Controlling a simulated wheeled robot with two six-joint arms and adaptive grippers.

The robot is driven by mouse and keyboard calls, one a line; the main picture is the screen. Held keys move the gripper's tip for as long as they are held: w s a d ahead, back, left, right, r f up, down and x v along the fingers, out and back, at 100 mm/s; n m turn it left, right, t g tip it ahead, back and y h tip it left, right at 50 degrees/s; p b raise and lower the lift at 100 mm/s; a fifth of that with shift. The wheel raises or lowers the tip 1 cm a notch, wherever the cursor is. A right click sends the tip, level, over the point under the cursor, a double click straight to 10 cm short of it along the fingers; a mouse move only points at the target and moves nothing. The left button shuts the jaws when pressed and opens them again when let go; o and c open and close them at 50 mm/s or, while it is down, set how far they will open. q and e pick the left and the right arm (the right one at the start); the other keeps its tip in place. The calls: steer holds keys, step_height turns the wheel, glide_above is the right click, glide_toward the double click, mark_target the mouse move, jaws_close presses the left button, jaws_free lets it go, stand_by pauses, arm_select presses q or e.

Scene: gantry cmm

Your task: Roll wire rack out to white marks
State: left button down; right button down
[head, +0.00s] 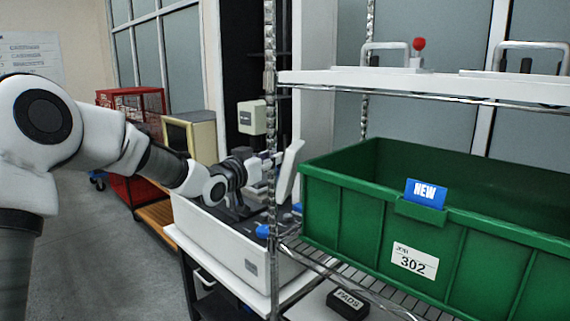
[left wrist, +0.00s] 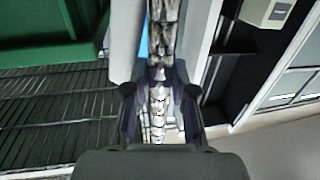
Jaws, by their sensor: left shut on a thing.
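The wire rack stands close in front at the right, and its chrome front left post (head: 270,75) runs up the middle of the head view. My left gripper (head: 266,163) reaches in from the left and meets this post at about mid height. In the left wrist view the fingers (left wrist: 160,110) are on both sides of the post (left wrist: 162,35), shut on it. My right gripper is not in view. No white marks show on the visible floor.
A green bin (head: 350,215) labelled 302 sits on the rack's shelf, with a black PADS box (head: 348,303) lower down. A white bench machine (head: 225,235) stands close behind the post. A red cage (head: 133,100) is farther back. Grey floor (head: 110,245) is clear at left.

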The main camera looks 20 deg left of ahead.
arm_select(q)
steer(key=shift+s+a+r, duration=0.3)
steer(key=shift+s+r, duration=0.1)
steer(key=shift+s, duration=0.15)
steer(key=shift+s+a+r, duration=0.25)
steer(key=shift+s+r, duration=0.1)
steer(key=shift+s, duration=0.2)
steer(key=c, duration=0.9)
jaws_free()
steer(key=shift+f, duration=0.1)
steer(key=shift+c, duration=0.2)
steer(key=shift+s+a+f, duration=0.1)
steer(key=shift+f, duration=0.1)
steer(key=s+a, duration=0.1)
steer(key=s, duration=0.6)
